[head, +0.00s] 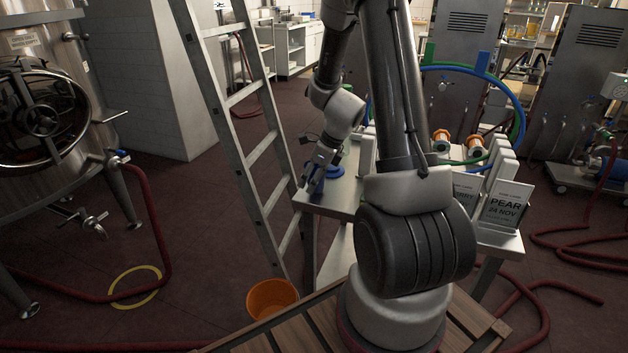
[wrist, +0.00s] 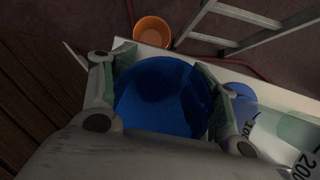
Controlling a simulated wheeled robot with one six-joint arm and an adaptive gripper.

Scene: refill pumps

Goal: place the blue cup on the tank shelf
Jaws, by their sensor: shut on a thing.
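My gripper (head: 318,172) is at the left end of a pale metal table (head: 338,205). In the wrist view its two fingers (wrist: 160,95) are closed on either side of the blue cup (wrist: 155,97), seen from above as a round blue shape. In the head view the cup (head: 316,186) is a small dark blue patch, mostly hidden by the fingers, at the table's left edge. I cannot tell whether its base touches the table. I cannot tell which surface is the tank shelf.
A flat blue disc (head: 335,172) lies beside the gripper. A clear piece with scale marks (wrist: 290,135) is at right in the wrist view. A ladder (head: 255,150) stands close left. An orange bucket (head: 271,298) is below. A "PEAR" sign (head: 507,205) stands at the table's right.

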